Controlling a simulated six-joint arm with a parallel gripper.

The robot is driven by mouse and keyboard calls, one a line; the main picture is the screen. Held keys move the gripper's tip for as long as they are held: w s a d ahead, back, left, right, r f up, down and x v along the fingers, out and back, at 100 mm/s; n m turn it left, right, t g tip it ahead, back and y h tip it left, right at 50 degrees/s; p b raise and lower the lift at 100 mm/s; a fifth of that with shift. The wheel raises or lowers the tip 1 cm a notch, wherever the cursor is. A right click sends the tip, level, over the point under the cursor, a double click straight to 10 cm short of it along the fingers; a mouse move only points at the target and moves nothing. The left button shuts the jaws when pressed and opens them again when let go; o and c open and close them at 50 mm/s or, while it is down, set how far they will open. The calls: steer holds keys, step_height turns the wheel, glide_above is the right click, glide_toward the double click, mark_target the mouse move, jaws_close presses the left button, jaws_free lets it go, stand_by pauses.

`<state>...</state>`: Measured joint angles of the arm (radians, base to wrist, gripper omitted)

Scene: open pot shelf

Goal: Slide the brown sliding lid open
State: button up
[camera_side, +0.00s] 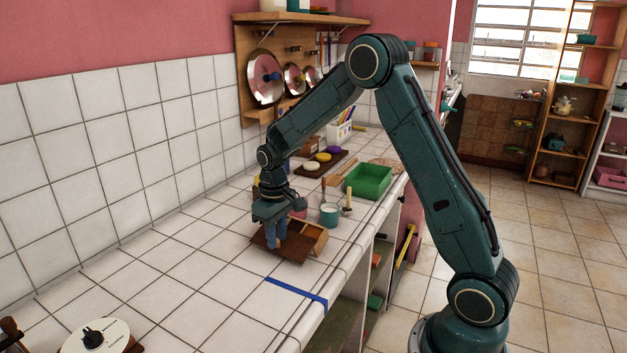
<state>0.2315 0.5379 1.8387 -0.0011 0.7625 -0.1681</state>
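The brown sliding lid (292,248) lies on a small wooden box (317,242) on the tiled counter. The lid covers the near left part of the box and reaches past it to the left. The far right part of the box is uncovered and its inside shows. My gripper (275,246) points down with its blue fingers at the lid's top. The fingers look close together, but their gap is too small to judge. Any handle on the lid is hidden by the fingers, and I cannot tell whether they grip it.
A teal cup (329,215), a wooden-handled tool (347,200) and a green bin (368,182) stand behind the box. Blue tape (297,291) crosses the counter in front. A round white-topped object (95,340) is at the bottom left. The counter left of the box is clear.

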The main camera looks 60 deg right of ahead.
steer(key=shift+s+d+f, duration=0.1)
steer(key=shift+s+d, duration=0.05)
steer(key=shift+s, duration=0.05)
steer(key=shift+w+r, duration=0.2)
steer(key=shift+r, duration=2.35)
steer(key=shift+s+a+r, duration=0.2)
steer(key=shift+a+r, duration=0.05)
steer(key=shift+r, duration=0.15)
steer(key=s+a+r+t, duration=0.2)
steer(key=s+a+r, duration=0.2)
steer(key=s+r, duration=0.4)
steer(key=s+a+r+t, duration=0.2)
steer(key=s+a+r, duration=0.3)
steer(key=s, duration=0.5)
steer(key=s+a+t, duration=0.1)
steer(key=s, duration=0.6)
steer(key=shift+s+r+n+t, duration=0.15)
steer(key=shift+s+n+t, duration=0.15)
steer(key=shift+s+n, duration=0.1)
